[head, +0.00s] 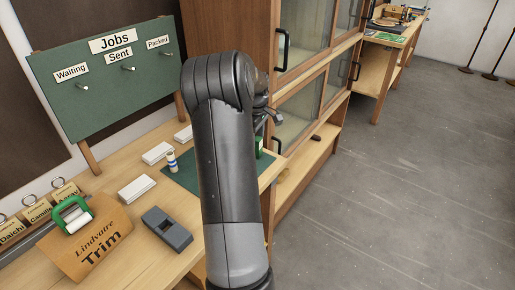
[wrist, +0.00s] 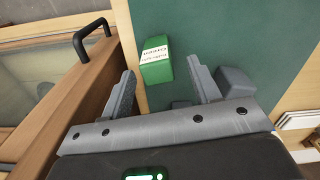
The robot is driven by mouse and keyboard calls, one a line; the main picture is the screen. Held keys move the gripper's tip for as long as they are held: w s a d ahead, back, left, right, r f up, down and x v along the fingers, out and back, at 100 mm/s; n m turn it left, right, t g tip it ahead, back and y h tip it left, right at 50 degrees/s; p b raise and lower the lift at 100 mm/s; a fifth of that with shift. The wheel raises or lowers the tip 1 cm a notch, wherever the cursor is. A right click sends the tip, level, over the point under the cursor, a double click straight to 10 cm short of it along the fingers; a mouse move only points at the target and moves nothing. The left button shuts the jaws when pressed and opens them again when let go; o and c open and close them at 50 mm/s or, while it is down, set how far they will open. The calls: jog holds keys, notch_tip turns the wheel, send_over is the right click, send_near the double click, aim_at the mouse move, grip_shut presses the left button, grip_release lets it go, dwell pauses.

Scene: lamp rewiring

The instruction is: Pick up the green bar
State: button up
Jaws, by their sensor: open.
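The green bar (wrist: 156,62) is a small green block with a white label. In the wrist view it lies at the edge of the dark green mat (wrist: 255,35), between and just beyond the fingertips. In the head view a sliver of it shows (head: 259,142) right of my arm. My gripper (wrist: 161,70) is open, with a finger on either side of the bar's near end and nothing held. In the head view my gripper (head: 266,112) is partly hidden behind my arm, above the table's right end.
A wooden cabinet with glass doors and a black handle (wrist: 90,36) stands close on the left in the wrist view. On the table are white boxes (head: 137,188), a grey block (head: 167,228) and a green-framed roller (head: 74,214).

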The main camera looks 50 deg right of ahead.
aim_at(258, 147)
notch_tip(258, 147, down, 5)
jog(key=shift+s+d+f, duration=0.1)
jog(key=shift+s+d, duration=0.05)
jog(key=shift+c, duration=0.4)
jog(key=c, duration=1)
